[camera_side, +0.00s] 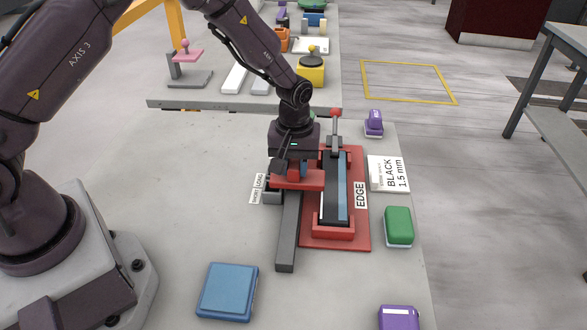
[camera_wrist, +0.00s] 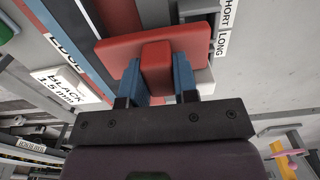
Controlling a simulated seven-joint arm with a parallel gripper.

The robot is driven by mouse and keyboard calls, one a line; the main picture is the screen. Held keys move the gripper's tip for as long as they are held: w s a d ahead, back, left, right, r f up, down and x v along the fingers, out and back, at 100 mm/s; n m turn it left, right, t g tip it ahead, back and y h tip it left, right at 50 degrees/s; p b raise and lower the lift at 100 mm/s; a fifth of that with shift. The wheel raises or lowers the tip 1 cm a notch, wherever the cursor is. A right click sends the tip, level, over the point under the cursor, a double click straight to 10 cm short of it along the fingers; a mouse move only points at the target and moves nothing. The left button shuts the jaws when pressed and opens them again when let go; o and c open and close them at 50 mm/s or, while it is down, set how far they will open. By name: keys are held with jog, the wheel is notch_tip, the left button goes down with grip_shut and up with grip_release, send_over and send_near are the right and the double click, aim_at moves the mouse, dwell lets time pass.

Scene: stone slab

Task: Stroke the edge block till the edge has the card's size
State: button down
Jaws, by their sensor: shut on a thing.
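The red edge block (camera_side: 298,181) is in my gripper (camera_side: 296,166). The wrist view shows my gripper's blue fingers (camera_wrist: 157,75) shut on the block's upright red grip, with its wide red plate (camera_wrist: 118,52) beyond. The block lies across a grey rail (camera_side: 289,232) and reaches the near-left side of a blue-grey strip (camera_side: 341,190) clamped in a red fixture (camera_side: 355,232) marked EDGE.
A SHORT/LONG label (camera_side: 257,188) is beside the rail. A green block (camera_side: 399,226), purple-topped blocks (camera_side: 374,123) (camera_side: 398,318) and a blue pad (camera_side: 228,291) stand around the slab. A red-knobbed lever (camera_side: 336,113) rises behind the fixture. The slab's left part is clear.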

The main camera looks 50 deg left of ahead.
aim_at(294, 163)
jog(key=c, duration=0.9)
grip_release()
notch_tip(294, 163, up, 13)
